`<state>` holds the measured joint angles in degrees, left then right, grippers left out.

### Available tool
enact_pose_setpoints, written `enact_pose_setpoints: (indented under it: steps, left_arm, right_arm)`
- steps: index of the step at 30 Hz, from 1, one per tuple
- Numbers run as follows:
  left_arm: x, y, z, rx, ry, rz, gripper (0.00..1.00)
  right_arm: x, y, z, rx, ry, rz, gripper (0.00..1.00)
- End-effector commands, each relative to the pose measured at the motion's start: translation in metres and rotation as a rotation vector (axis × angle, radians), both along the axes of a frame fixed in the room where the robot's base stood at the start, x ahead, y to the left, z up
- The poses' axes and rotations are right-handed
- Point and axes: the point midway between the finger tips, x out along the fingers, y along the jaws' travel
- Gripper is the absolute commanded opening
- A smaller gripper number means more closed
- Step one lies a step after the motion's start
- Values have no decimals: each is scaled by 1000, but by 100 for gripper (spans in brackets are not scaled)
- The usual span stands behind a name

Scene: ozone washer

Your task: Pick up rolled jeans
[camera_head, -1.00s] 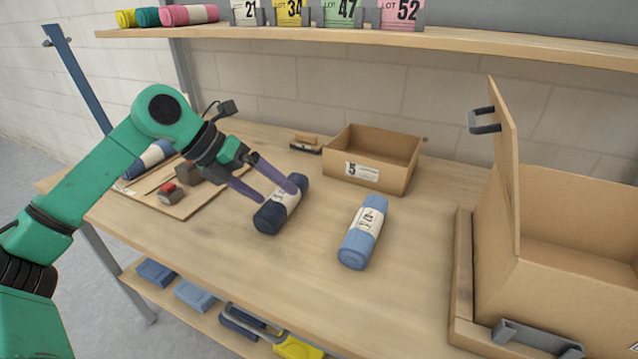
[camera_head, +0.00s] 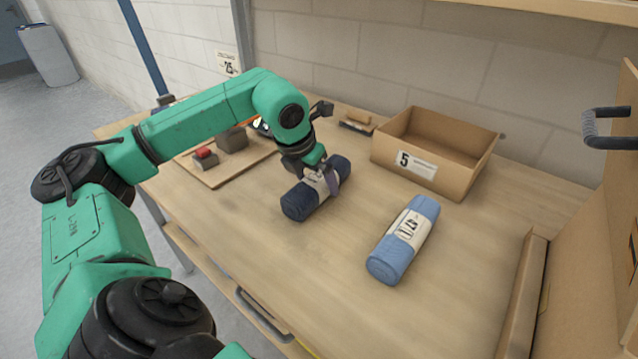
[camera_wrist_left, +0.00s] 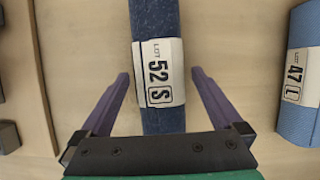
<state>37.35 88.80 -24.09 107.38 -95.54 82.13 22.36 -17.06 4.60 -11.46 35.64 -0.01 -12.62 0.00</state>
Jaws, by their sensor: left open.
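Two rolled jeans lie on the wooden table. The dark blue roll (camera_head: 298,202) lies left of the light blue roll (camera_head: 395,253). In the left wrist view the dark roll (camera_wrist_left: 155,18) has a white band reading LOT 52 S, and the light roll (camera_wrist_left: 298,125) at the right edge has a band reading LOT 47 L. My left gripper (camera_head: 328,182) is over the dark roll. In the left wrist view its open purple fingers (camera_wrist_left: 160,75) lie on either side of the dark roll, with gaps visible on both sides. My right gripper is out of view.
An open cardboard box (camera_head: 457,187) marked 5 stands behind the rolls. A larger cardboard box (camera_head: 590,260) with a handled panel stands at the right. A wooden board (camera_head: 213,180) with small blocks lies at the left. The front table middle is clear.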

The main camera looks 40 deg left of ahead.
Motion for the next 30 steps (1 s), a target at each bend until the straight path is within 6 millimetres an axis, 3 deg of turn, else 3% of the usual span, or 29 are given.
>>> enact_pose_setpoints:
  steps: [4, 10, 18, 26, 30]
  left_arm:
    - [8, 0, -18, -2, 2, 0, 100]
    - [9, 1, -20, -1, 0, 0, 100]
    - [8, 1, -19, -1, 0, 1, 0]
    - [9, 1, -17, -1, -3, 1, 0]
    - [10, 0, -6, -2, -6, 0, 0]
  right_arm:
    - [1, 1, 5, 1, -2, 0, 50]
    - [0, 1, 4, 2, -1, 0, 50]
    - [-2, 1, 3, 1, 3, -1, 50]
    - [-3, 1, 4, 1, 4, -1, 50]
    - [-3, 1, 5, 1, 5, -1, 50]
